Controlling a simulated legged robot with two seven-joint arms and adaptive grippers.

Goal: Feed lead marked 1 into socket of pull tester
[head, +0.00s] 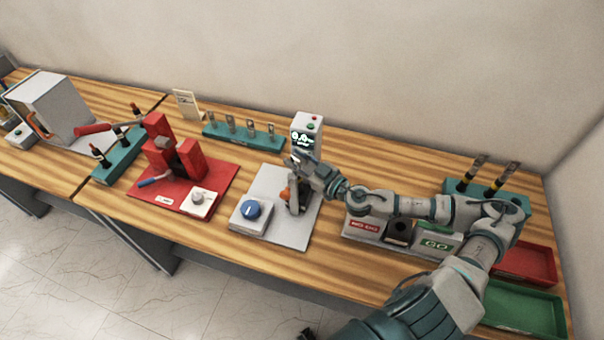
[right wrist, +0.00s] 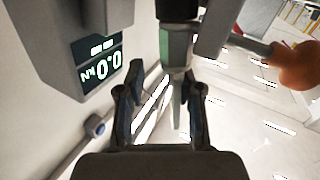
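The pull tester stands mid-table, with a grey display tower (head: 307,128) on a light grey plate (head: 296,238). Its display (right wrist: 100,68) reads zero in the right wrist view. My right gripper (head: 303,172) is at the tester, just in front of the tower. In the wrist view its two fingers (right wrist: 167,85) are apart. A dark cylinder (right wrist: 178,12) and a narrow grey tapered piece show beyond the fingers; I cannot tell whether they are a lead or tester parts. The socket is not clearly seen. Two dark leads with orange bands (head: 468,175) stand in a teal rack (head: 455,188); their numbers are unreadable. My left gripper is not clearly visible.
The tester's orange handle (right wrist: 298,66) is close to the right gripper. A blue-knobbed box (head: 237,216) and a red press (head: 190,165) stand left. A teal rack of lugs (head: 225,134) is behind. Labelled trays (head: 372,226), a red tray (head: 530,265) and a green tray (head: 522,308) lie right.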

